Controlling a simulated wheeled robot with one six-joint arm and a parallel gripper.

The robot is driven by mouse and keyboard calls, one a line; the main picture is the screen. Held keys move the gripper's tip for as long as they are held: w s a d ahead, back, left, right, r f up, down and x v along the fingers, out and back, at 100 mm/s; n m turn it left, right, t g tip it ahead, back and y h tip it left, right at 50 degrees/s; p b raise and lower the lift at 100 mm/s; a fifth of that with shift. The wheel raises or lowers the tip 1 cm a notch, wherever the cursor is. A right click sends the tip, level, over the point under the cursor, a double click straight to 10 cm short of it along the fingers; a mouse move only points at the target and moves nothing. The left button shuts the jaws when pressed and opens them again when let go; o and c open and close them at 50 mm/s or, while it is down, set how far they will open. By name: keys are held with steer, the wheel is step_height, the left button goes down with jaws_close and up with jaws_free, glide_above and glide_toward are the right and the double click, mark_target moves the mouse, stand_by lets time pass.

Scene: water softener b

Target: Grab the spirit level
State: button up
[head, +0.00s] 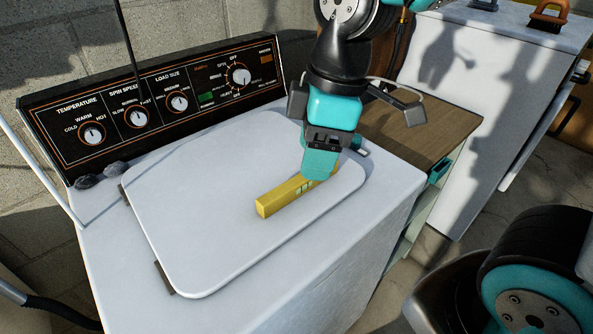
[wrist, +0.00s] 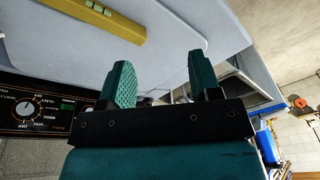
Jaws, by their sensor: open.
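The spirit level (head: 285,196) is a yellow bar with greenish vial windows. It lies on the white lid of the washing machine, toward the lid's right side. My gripper (head: 320,172) is above its far right end in the head view and hides that end. In the wrist view the spirit level (wrist: 98,20) lies at the top left, beyond the fingertips and outside the space between them. My gripper (wrist: 160,75) shows two teal ridged fingers spread apart with nothing between them.
The washing machine lid (head: 190,220) is otherwise clear. A black control panel (head: 150,105) with knobs rises behind it. Small dark lumps (head: 100,176) lie at the lid's left. A wooden-topped cabinet (head: 420,130) and a white chest (head: 480,80) stand to the right.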

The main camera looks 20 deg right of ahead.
steer(key=w+d+r+n+h+p, duration=0.2)
steer(key=w+n+p, duration=0.1)
steer(key=w+n, duration=0.45)
steer(key=p, duration=0.2)
glide_above(302, 181)
steer(key=shift+n, duration=0.35)
step_height(302, 181, down, 12)
steer(key=shift+w+f+p, duration=0.15)
steer(key=shift+f+p, duration=0.2)
steer(key=shift+f, duration=0.55)
steer(key=shift+w+f+p, duration=0.2)
steer(key=shift+f+p, duration=0.1)
steer(key=shift+f, duration=0.65)
steer(key=shift+w+f+p, duration=0.15)
steer(key=shift+f+p, duration=0.2)
steer(key=shift+f, duration=0.55)
jaws_close()
steer(key=shift+r, duration=0.1)
